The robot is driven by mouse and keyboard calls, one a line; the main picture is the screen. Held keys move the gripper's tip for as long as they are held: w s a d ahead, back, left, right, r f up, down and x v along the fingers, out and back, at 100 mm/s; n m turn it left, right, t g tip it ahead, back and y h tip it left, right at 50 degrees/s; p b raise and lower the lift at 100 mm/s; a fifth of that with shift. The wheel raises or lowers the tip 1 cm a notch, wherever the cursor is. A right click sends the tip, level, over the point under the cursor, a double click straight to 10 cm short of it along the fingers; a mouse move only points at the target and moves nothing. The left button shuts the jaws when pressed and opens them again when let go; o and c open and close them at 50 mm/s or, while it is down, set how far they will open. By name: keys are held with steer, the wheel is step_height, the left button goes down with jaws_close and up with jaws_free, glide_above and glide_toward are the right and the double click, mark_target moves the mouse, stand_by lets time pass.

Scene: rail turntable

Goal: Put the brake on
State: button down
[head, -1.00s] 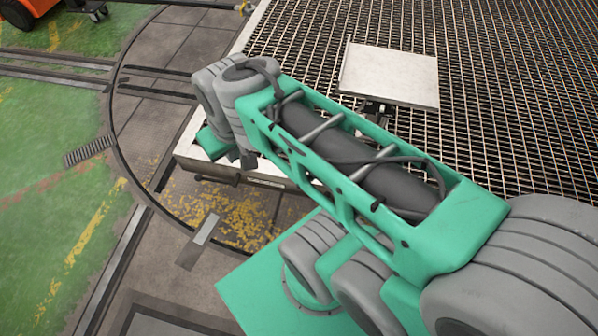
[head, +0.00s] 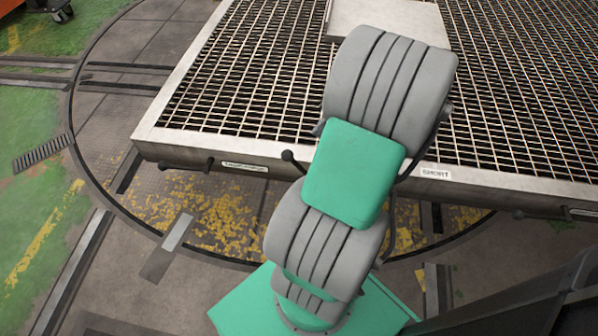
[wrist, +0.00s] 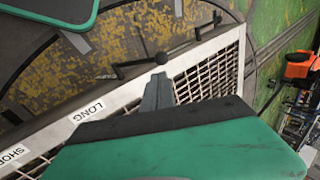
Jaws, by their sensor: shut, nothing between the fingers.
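A flat wagon with a mesh deck has a pale steel rim (head: 225,145). A black side lever (head: 190,165) sticks out below the rim at its left end. In the wrist view a lever with a dark round knob (wrist: 190,33) lies beyond the fingertips. A black ball-ended rod (head: 289,157) shows just left of my arm; I cannot tell which lever is the brake. My gripper (wrist: 157,90) is shut and empty, above the wagon's edge, apart from the levers as far as I can tell. My arm hides it in the head view.
Labels on the wagon's side read LONG (wrist: 87,110) and what looks like SHORT (wrist: 14,153). Another black handle (head: 541,214) sits at the right. A pale plate (head: 388,20) lies on the deck.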

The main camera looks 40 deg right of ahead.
step_height(320, 180, down, 2)
steer(key=s+d, duration=0.1)
steer(key=d, duration=0.1)
steer(key=b, duration=0.6)
glide_toward(293, 156)
steer(key=shift+m, duration=0.3)
steer(key=x, duration=0.5)
steer(key=shift+f, duration=0.4)
steer(key=shift+w+a+f, duration=0.15)
steer(key=shift+w+f, duration=0.05)
steer(key=shift+w, duration=0.15)
